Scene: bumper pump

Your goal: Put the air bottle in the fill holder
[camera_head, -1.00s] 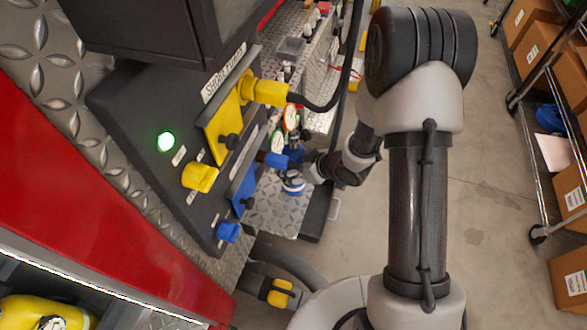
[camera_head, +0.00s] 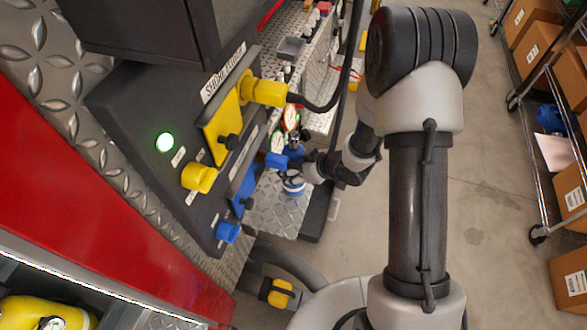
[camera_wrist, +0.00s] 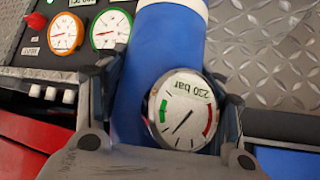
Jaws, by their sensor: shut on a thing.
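The air bottle (camera_wrist: 155,55) is a blue cylinder with a pale top part. My gripper (camera_wrist: 168,82) is shut on the bottle, with one dark finger on each side. In the head view my gripper (camera_head: 312,164) is low beside the panel's far side, where the bottle is small and mostly hidden. I cannot make out the fill holder for certain in either view.
A black panel (camera_head: 140,120) with yellow and blue fittings stands left of my arm. Orange-rimmed (camera_wrist: 66,34) and green-rimmed (camera_wrist: 111,29) gauges are close to the bottle. Tread plate (camera_wrist: 265,60) lies to the right. A shelf with boxes (camera_head: 568,195) is far right, with open floor between.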

